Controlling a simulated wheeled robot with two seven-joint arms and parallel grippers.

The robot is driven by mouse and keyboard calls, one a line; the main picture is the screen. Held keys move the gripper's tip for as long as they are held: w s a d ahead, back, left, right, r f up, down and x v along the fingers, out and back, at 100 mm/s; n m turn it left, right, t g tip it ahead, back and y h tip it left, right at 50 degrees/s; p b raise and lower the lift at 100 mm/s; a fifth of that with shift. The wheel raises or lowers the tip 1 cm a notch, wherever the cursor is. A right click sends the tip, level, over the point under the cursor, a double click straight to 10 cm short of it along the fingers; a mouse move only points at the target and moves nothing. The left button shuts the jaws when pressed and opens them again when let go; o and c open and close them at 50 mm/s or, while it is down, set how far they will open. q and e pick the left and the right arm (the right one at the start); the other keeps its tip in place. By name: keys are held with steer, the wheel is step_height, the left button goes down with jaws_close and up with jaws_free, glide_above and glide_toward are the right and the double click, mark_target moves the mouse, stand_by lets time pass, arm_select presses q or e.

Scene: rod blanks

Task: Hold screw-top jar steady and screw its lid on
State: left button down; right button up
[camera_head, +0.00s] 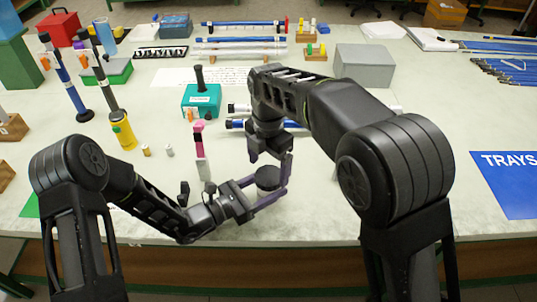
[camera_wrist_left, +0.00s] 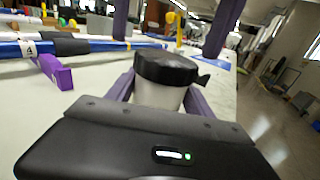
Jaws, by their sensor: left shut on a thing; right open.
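The screw-top jar (camera_wrist_left: 158,95) has a pale body and stands upright between the purple fingers of my left gripper (camera_head: 257,190). That gripper is shut on the jar's body. The black lid (camera_head: 267,177) sits on top of the jar, and it also shows in the left wrist view (camera_wrist_left: 166,67). I cannot tell how far it is threaded. My right gripper (camera_head: 270,156) is open above the lid and points down. Its two purple fingers are apart, and they also show above the lid in the left wrist view (camera_wrist_left: 170,25). In the head view the jar's body is mostly hidden.
A teal box (camera_head: 201,100) and a pink-and-white upright piece (camera_head: 200,145) stand behind and left of the jar. A grey box (camera_head: 364,66) stands farther back. A blue TRAYS mat (camera_head: 510,185) lies at right. The table's front edge is close, with bare tabletop right of the jar.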

steer(key=shift+f, duration=1.3)
steer(key=shift+c, duration=0.5)
